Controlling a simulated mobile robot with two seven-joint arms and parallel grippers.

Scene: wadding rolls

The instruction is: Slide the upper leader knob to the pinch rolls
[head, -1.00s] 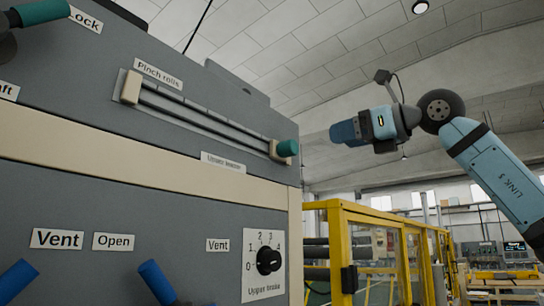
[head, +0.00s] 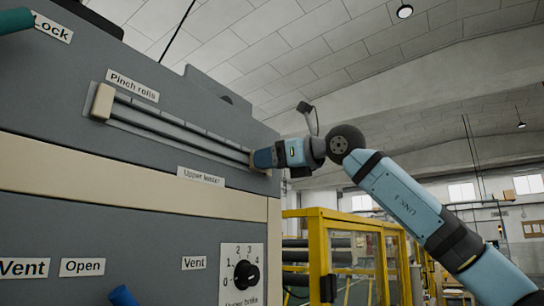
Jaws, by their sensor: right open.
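The slide rail (head: 180,127) runs on the grey machine face, sloping down from upper left to lower right in the picture. Its upper left end has a cream block (head: 102,101) below the "Pinch rolls" label (head: 133,86). The "Upper leader" label (head: 201,176) sits under its lower right part. My right gripper (head: 259,158) is at the lower right end of the rail, open, its blue fingers pointing left at the panel. The teal upper leader knob is hidden behind it, so I cannot tell whether the fingers touch it. My left gripper is out of view.
A teal handle (head: 14,20) by the "Lock" label is at the upper left. A black "Upper brake" dial (head: 246,275) and a blue handle (head: 123,295) are lower on the panel. A yellow guard frame (head: 318,255) stands right of the machine.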

